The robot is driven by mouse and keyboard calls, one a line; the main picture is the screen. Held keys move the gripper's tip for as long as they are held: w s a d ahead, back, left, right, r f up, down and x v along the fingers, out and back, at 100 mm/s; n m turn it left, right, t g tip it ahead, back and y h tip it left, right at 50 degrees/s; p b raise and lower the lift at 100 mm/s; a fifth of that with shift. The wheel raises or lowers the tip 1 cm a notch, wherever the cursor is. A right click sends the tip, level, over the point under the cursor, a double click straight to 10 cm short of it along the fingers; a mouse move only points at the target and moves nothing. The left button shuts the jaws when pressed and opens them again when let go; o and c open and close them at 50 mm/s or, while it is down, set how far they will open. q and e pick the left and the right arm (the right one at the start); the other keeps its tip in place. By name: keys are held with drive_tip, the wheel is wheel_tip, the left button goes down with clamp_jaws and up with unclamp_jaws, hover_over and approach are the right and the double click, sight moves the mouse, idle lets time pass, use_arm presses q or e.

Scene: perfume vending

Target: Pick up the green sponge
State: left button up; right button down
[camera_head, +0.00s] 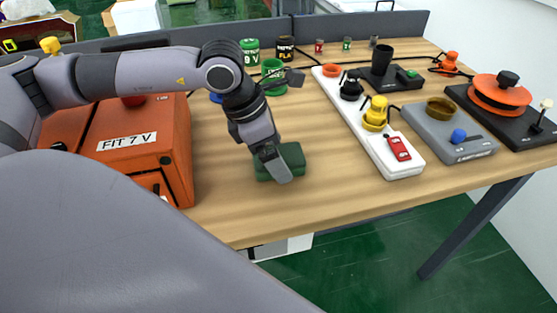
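The green sponge (293,157) lies on the wooden table, to the right of the orange box. My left gripper (277,173) reaches down over the sponge, and a finger covers its front middle part. The gripper's other finger is hard to make out, so I cannot tell whether it is open or shut on the sponge. The sponge seems to rest on the tabletop. My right gripper is not in view.
The orange box (128,147) marked "FIT 7 V" stands left of the gripper. A white power strip (378,151) with plugs lies to the right. A grey device (452,143) and black-and-orange device (500,95) are farther right. The front table edge is near.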

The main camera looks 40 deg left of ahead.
use_arm(q)
drive_tip(key=shift+f, duration=0.2)
idle(0.4)
drive_tip(key=c, duration=1.1)
drive_tip(key=shift+r, duration=0.1)
drive_tip(key=shift+r+p, duration=0.3)
drive_tip(key=shift+r, duration=0.25)
wheel_tip(320, 180, up, 19)
drive_tip(key=p, duration=0.1)
drive_tip(key=shift+r, duration=0.2)
